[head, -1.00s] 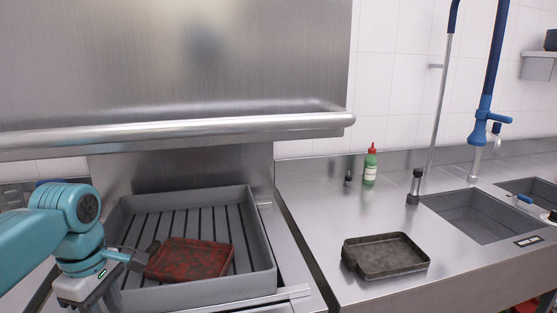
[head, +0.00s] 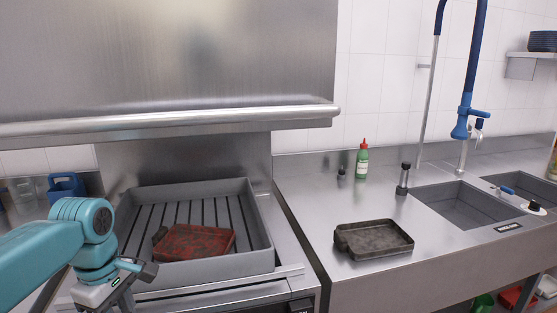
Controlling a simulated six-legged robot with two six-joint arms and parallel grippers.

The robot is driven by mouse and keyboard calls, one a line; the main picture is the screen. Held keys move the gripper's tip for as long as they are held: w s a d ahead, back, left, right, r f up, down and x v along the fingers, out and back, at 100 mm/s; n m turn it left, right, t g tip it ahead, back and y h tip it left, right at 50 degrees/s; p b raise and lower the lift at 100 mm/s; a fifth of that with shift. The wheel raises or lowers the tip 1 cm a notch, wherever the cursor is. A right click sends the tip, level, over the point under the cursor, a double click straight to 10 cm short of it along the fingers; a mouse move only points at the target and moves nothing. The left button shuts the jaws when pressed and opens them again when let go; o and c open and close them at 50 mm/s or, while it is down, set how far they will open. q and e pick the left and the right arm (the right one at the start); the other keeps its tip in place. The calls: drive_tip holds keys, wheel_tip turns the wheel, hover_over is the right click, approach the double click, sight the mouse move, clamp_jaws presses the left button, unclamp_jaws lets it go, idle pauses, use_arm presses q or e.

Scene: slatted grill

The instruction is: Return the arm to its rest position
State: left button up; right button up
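My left arm comes in from the left, and my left gripper (head: 121,300) points down at the bottom edge of the head view, in front of the grill's near left corner. Its fingertips are cut off by the frame, so I cannot tell whether it is open or shut. I see nothing held in it. My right arm and gripper are not in view. A rust-red pan (head: 200,242) with a short dark handle lies on the slatted grill (head: 247,208), apart from my gripper.
A dark pan (head: 374,240) rests on the steel counter (head: 300,180) to the right. A green bottle with a red cap (head: 362,163) stands behind it. A sink (head: 460,205) is further right. A steel hood (head: 170,122) hangs low over the grill.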

use_arm(q)
drive_tip(key=d+f+m+h, duration=0.1)
drive_tip(key=d+f+m, duration=0.35)
drive_tip(key=f, duration=0.85)
drive_tip(key=d+f+m+h, duration=0.1)
drive_tip(key=d+f+m, duration=0.35)
drive_tip(key=f, duration=0.75)
drive_tip(key=s+d+f+m, duration=0.2)
drive_tip(key=s+d+f, duration=0.2)
drive_tip(key=s+f, duration=0.3)
drive_tip(key=s+d+f+m+h, duration=0.1)
drive_tip(key=s+d+f+m, duration=0.1)
drive_tip(key=s+d+f, duration=0.2)
drive_tip(key=s+f, duration=0.3)
drive_tip(key=s, duration=0.4)
drive_tip(key=shift+s+f+h, duration=0.15)
drive_tip(key=shift+s+h, duration=0.05)
drive_tip(key=shift+h, duration=0.1)
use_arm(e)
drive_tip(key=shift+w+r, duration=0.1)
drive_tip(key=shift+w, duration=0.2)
use_arm(q)
drive_tip(key=o, duration=0.4)
drive_tip(key=shift+c, duration=0.2)
